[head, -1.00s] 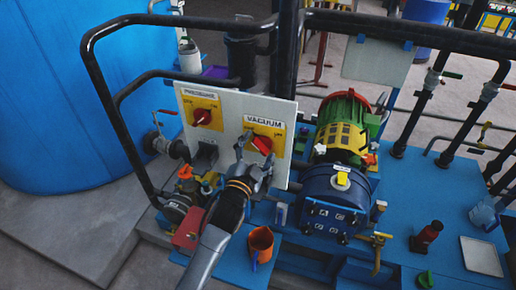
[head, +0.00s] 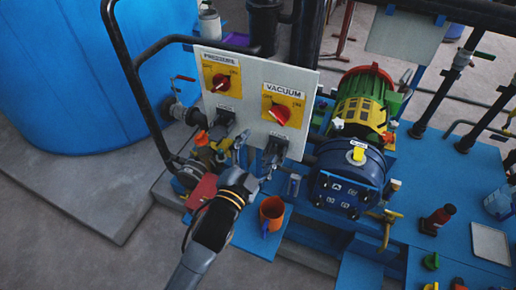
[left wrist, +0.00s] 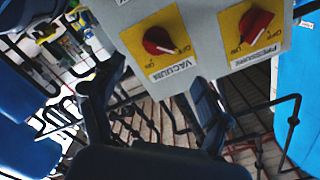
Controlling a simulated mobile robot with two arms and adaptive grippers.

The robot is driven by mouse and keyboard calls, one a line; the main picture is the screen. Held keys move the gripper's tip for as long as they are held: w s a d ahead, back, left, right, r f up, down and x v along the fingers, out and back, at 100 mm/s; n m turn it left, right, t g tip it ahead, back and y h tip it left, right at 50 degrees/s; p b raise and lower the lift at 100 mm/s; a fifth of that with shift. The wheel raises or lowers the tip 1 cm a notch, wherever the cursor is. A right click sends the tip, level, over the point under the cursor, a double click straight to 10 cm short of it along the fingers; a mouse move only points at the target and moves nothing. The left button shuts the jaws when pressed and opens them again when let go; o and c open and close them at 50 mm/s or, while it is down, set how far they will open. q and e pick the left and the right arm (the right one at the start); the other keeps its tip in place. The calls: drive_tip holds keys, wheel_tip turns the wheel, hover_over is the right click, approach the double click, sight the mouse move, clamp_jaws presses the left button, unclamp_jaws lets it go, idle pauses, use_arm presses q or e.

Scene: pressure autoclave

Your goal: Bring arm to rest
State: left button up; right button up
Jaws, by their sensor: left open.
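My left gripper (head: 257,160) is open and empty, just below the front of the white switch panel (head: 249,72). Its fingers also show in the left wrist view (left wrist: 157,98), apart, below the panel's edge. The panel carries a red PRESSURE knob (head: 222,88) on the left and a red VACUUM knob (head: 280,115) on the right, each on a yellow plate. Both knobs are uncovered and apart from the fingers; in the left wrist view the VACUUM knob (left wrist: 158,40) and PRESSURE knob (left wrist: 256,24) appear upside down. My right gripper is not in view.
A blue pump with a green and yellow motor (head: 362,110) stands right of the panel. An orange cup (head: 271,212) sits on the blue base below. A black rail (head: 125,55) curves left of the panel, near a large blue tank (head: 60,80). Grey floor (head: 70,245) is open at lower left.

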use_arm(q)
drive_tip(key=shift+f, duration=0.1)
idle(0.3)
drive_tip(key=s+a+f+n+g+y+b, duration=0.1)
drive_tip(key=s+a+f+g, duration=0.15)
drive_tip(key=f, duration=1.05)
drive_tip(key=s+a+f+n+g+y+b, duration=0.1)
drive_tip(key=s+a+f+n+g, duration=0.2)
drive_tip(key=f, duration=1)
drive_tip(key=s+a+f+g+y, duration=0.1)
drive_tip(key=s+a+f+g, duration=0.2)
drive_tip(key=f, duration=1.1)
drive_tip(key=s+a+f+n+g+y, duration=0.1)
drive_tip(key=s+a+f+n+g, duration=0.1)
drive_tip(key=s+f, duration=0.5)
drive_tip(key=s+a+f+n+g+b, duration=0.1)
drive_tip(key=s+a+f, duration=0.4)
drive_tip(key=s, duration=1)
drive_tip(key=s+a+f+n+g+y+b, duration=0.1)
drive_tip(key=s+a+f+n+g, duration=0.2)
drive_tip(key=s+f, duration=0.6)
drive_tip(key=s+g, duration=0.1)
drive_tip(key=s, duration=0.2)
drive_tip(key=shift+a+f+g+y, duration=0.3)
drive_tip(key=shift+a+f+g, duration=0.05)
drive_tip(key=shift+a+f, duration=0.05)
